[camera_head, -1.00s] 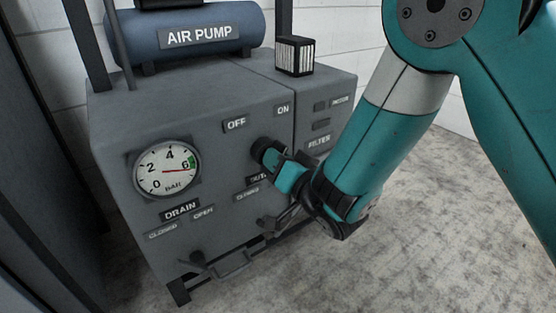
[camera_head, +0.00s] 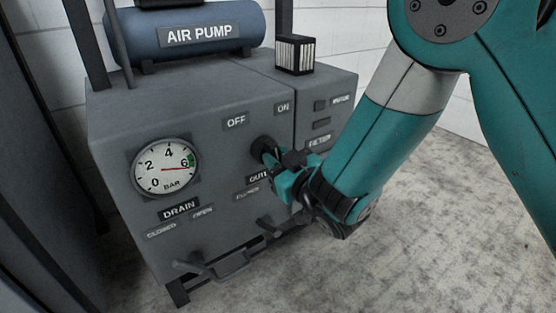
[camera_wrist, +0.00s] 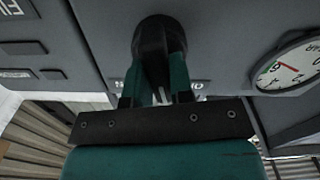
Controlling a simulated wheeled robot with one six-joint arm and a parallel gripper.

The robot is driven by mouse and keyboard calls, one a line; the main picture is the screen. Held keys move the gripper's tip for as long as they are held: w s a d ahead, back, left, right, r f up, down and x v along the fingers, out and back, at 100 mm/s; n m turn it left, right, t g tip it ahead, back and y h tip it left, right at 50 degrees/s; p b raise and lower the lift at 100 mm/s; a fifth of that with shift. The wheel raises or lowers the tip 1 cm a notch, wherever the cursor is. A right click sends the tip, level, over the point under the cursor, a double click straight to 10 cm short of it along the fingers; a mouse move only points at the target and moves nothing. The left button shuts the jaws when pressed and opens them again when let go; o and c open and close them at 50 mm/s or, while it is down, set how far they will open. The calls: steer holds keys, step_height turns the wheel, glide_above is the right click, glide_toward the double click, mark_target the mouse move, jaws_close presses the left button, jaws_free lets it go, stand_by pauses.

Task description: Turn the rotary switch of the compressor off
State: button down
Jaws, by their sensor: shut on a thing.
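The compressor (camera_head: 120,125) is a grey cabinet labelled AIR PUMP, with OFF and ON labels on its front. Its black rotary switch (camera_head: 261,146) sits below and between those labels. My gripper (camera_head: 272,160) is at the switch, with its teal fingers shut on it. In the wrist view the fingers (camera_wrist: 161,72) lie on both sides of the round black knob (camera_wrist: 158,32). The fingers partly hide the knob, and I cannot tell which label it points to.
A pressure gauge (camera_head: 166,167) at the left of the panel reads near 6 bar. Drain and outlet levers (camera_head: 200,268) stick out low on the front. A small ribbed box (camera_head: 295,55) stands on top. Floor at the right is clear.

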steer(key=shift+f+n, duration=0.15)
steer(key=shift+n, duration=0.95)
steer(key=shift+f+n, duration=0.1)
steer(key=shift+n, duration=1)
steer(key=shift+d, duration=0.1)
steer(key=c, duration=1)
jaws_free()
steer(key=shift+r, duration=0.1)
